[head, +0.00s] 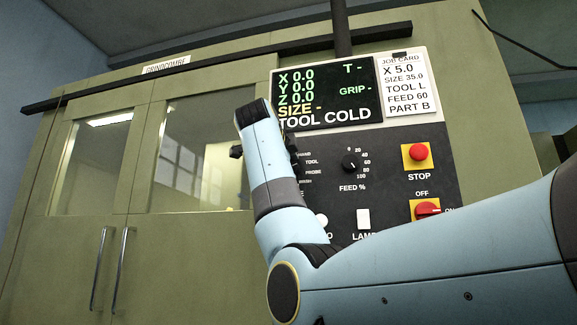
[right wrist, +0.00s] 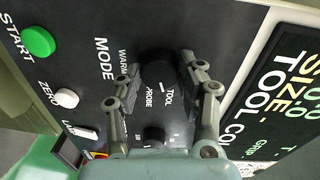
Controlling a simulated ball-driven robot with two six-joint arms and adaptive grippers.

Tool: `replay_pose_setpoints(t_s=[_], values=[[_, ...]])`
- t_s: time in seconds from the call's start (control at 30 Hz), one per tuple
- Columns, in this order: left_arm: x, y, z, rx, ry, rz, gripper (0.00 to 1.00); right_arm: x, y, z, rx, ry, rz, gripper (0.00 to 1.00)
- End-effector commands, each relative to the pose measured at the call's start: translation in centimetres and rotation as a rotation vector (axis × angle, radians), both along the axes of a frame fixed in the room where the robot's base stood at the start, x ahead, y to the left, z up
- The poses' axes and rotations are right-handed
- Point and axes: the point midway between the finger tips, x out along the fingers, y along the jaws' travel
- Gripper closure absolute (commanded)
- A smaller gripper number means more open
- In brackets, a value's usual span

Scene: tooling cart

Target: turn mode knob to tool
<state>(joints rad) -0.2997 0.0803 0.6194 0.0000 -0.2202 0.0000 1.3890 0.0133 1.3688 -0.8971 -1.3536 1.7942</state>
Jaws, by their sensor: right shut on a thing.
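The black mode knob (right wrist: 159,72) is in the upper middle of the right wrist view, between the labels MODE, WARM, PROBE and TOOL. A short white mark shows on it towards the printed labels; I cannot tell for sure which setting it points at. My right gripper (right wrist: 160,66) is shut on the knob, one finger on each side. In the head view my blue right arm covers the knob and most of its printed settings. The display (head: 325,97) reads TOOL COLD, with dashes after T, GRIP and SIZE. My left gripper is not in view.
The feed knob (head: 351,163) sits close right of my wrist. The red STOP button (head: 418,152) and red OFF/ON switch (head: 428,210) are farther right. The green START button (right wrist: 38,42) and white ZERO button (right wrist: 66,98) show in the right wrist view.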

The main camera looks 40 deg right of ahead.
Motion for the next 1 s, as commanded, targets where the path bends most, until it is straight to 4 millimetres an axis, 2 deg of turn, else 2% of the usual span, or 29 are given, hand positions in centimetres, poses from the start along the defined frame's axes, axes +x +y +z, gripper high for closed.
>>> replay_pose_setpoints(t_s=[0.03, 0.2, 0.57, 0.67, 1.0], values=[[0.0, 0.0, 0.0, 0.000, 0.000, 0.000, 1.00, 0.0, 0.0, -0.2, 0.002, 0.004, -0.001, 0.60], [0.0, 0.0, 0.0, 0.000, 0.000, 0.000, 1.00, 0.0, 0.0, -0.2, 0.001, 0.003, -0.001, 0.38], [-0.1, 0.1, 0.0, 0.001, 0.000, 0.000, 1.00, -0.4, 0.6, 0.0, -0.001, 0.002, 0.000, 0.38], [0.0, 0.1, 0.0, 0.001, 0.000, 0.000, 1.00, -1.2, 1.8, 0.0, 0.000, 0.000, 0.003, 0.38], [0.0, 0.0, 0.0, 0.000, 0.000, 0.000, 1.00, -5.9, 7.5, 0.4, 0.002, 0.001, 0.003, 0.38]])
